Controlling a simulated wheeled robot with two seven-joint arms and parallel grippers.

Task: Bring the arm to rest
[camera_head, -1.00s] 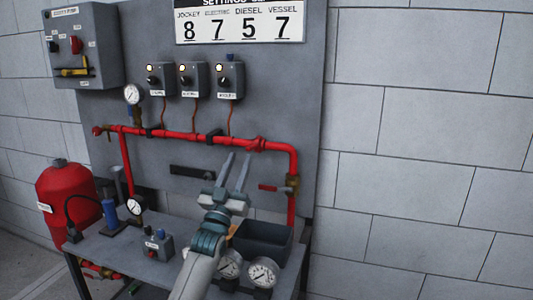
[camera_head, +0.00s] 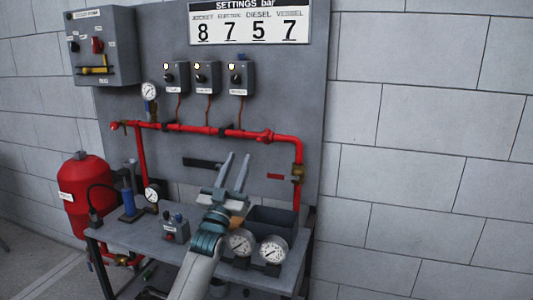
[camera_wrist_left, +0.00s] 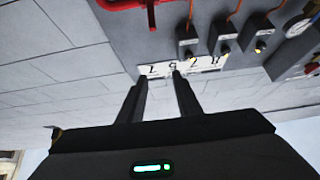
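My left gripper (camera_head: 235,174) is raised in front of the pump panel (camera_head: 250,100), its two fingers apart and nothing between them. The left wrist view also shows this gripper (camera_wrist_left: 160,82) with a gap between its fingers and the upside-down settings sign beyond. My left arm (camera_head: 195,275) comes up from the bottom of the head view, over the front of the grey bench. My right gripper does not show in either view.
The red pipe (camera_head: 215,131) with a valve (camera_head: 297,174) runs behind the gripper. A dark bin (camera_head: 272,222) and two gauges (camera_head: 240,243) (camera_head: 273,249) sit close by on the bench (camera_head: 140,232). A red tank (camera_head: 85,195) stands at left. Open wall lies to the right.

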